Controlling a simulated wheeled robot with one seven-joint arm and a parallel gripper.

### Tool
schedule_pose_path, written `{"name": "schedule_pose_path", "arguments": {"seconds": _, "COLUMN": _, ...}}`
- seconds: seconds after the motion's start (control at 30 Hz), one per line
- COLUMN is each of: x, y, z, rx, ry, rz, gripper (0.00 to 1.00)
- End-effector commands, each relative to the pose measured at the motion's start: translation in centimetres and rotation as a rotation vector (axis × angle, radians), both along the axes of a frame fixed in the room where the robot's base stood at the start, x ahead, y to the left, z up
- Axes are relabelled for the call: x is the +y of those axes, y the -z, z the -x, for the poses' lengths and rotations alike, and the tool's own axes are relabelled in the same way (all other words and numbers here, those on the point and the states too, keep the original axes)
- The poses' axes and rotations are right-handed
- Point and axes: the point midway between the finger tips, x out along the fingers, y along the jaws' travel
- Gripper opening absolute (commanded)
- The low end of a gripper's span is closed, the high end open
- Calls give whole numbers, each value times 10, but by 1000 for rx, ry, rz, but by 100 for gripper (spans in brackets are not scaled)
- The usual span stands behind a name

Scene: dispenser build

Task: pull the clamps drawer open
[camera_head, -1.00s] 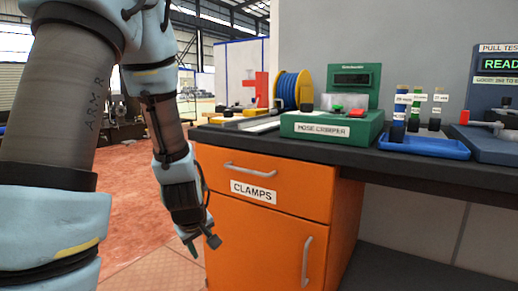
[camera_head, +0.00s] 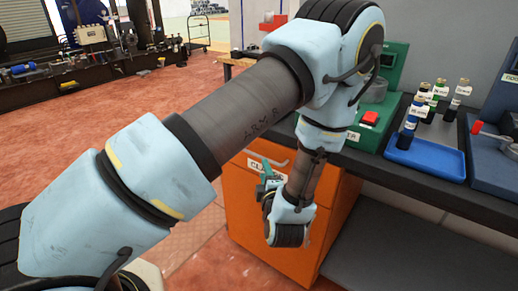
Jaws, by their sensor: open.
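The clamps drawer (camera_head: 236,176) is the orange top front of the cabinet under the bench. Its white label (camera_head: 254,165) is partly covered, with only its first letters showing. Its pale bar handle (camera_head: 277,161) shows just above my gripper, partly hidden by my arm. The drawer looks shut, though my arm hides much of its front. My gripper (camera_head: 265,178) is open, with green fingertips, in front of the drawer near the handle and label. I cannot tell whether it touches the handle.
The cabinet's lower door (camera_head: 250,225) is orange. The dark bench top (camera_head: 400,180) carries the green hose crimper (camera_head: 393,113), a blue tray (camera_head: 428,155), several small bottles and a tester (camera_head: 495,150) at the right. Open red floor (camera_head: 90,120) lies to the left.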

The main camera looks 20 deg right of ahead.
Motion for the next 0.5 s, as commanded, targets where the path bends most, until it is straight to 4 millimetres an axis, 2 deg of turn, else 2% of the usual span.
{"name": "schedule_pose_path", "arguments": {"seconds": 0.5, "x": -22, "y": 11, "z": -83, "rx": 1, "ry": -1, "rz": 0, "gripper": 45}}
